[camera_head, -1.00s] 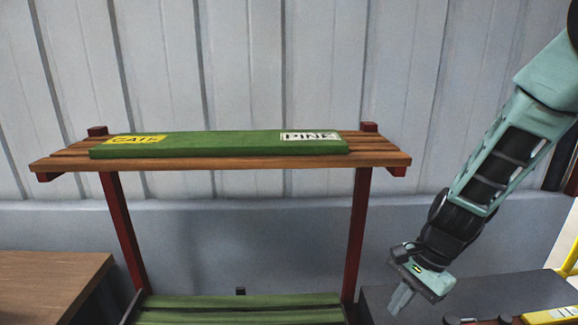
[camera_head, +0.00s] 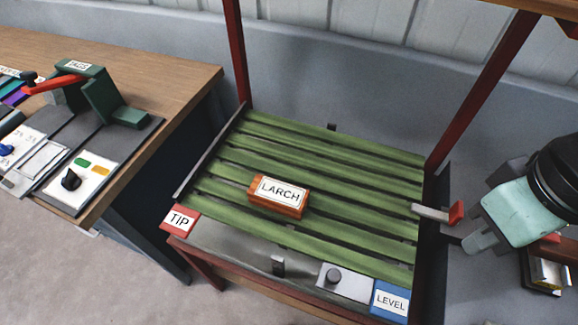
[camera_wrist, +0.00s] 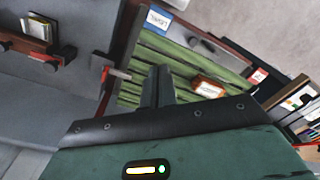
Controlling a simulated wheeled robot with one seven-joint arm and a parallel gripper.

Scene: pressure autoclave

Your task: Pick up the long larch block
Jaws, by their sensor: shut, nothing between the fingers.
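An orange-brown block labelled LARCH (camera_head: 278,196) lies on the green slatted rack (camera_head: 335,158), left of its middle. It looks fairly short, and no other larch-labelled block shows. The block also shows in the wrist view (camera_wrist: 208,87), beyond and to the right of my fingers. My gripper (camera_head: 477,241) is just outside the rack's right side, well apart from the block. In the wrist view my gripper (camera_wrist: 158,73) is shut and empty, with its fingers together.
The rack has a red TIP label (camera_head: 180,220), a blue LEVEL label (camera_head: 390,301) and a lever with a red end (camera_head: 440,213) near my gripper. Dark red posts (camera_head: 238,50) rise from it. A wooden bench (camera_head: 130,60) with control panels stands left.

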